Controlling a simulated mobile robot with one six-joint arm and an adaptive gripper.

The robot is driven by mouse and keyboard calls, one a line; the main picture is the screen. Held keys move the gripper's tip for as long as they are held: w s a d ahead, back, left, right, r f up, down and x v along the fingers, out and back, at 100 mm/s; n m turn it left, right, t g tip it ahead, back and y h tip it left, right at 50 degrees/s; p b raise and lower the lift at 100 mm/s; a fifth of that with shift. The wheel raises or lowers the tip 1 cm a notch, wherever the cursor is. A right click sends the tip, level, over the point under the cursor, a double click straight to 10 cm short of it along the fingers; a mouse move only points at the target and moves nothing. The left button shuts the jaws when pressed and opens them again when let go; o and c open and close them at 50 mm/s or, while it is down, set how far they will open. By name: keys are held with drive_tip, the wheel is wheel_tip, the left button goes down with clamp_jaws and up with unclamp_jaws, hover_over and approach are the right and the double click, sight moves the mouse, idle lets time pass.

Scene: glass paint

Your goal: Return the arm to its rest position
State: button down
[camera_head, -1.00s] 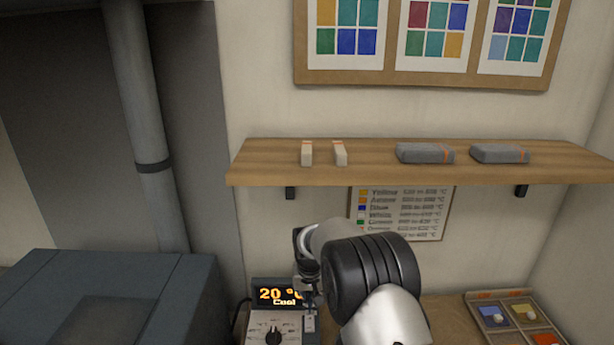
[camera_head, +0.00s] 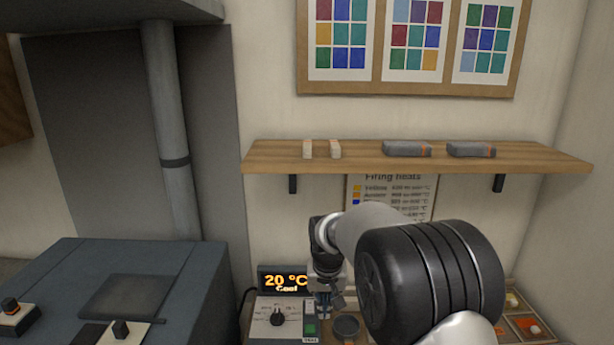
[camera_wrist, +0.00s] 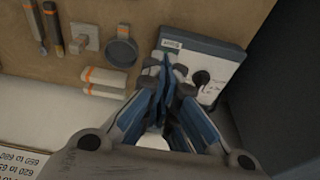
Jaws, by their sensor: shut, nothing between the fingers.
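My gripper (camera_head: 325,302) is in front of the controller box, seen small and partly hidden behind my own arm in the head view. In the wrist view its blue-grey fingers (camera_wrist: 166,75) are closed together and hold nothing. They point toward the worktop, near the controller box (camera_wrist: 218,52). My forearm and black wrist joint fill the lower middle of the head view and hide part of the worktop.
The controller (camera_head: 275,315) reads 20 °C and Cool. A blue-grey kiln (camera_head: 75,285) stands at left. A wooden shelf (camera_head: 400,162) crosses above my arm. A round dish (camera_wrist: 121,53) and orange-banded pale pieces (camera_wrist: 104,78) lie near the gripper. A compartment tray (camera_head: 522,322) is at right.

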drive_tip(key=s+d+r+b, duration=0.1)
drive_tip(key=s+d+r, duration=0.1)
drive_tip(key=s+r, duration=0.3)
drive_tip(key=s+d+r+t+b, duration=0.1)
drive_tip(key=s+d+r+b, duration=0.15)
drive_tip(key=s, duration=0.55)
drive_tip(key=s+d+r, duration=0.3)
drive_tip(key=s+r, duration=0.1)
drive_tip(key=s, duration=0.2)
drive_tip(key=s+d+f+b, duration=0.1)
drive_tip(key=s+f, duration=0.1)
drive_tip(key=s, duration=0.6)
drive_tip(key=s+d+f+t+b, duration=0.1)
drive_tip(key=s+f+b, duration=0.1)
drive_tip(key=s, duration=0.7)
drive_tip(key=shift+s+d+f, duration=0.2)
drive_tip(key=shift+s+f, duration=0.05)
drive_tip(key=shift+f, duration=0.1)
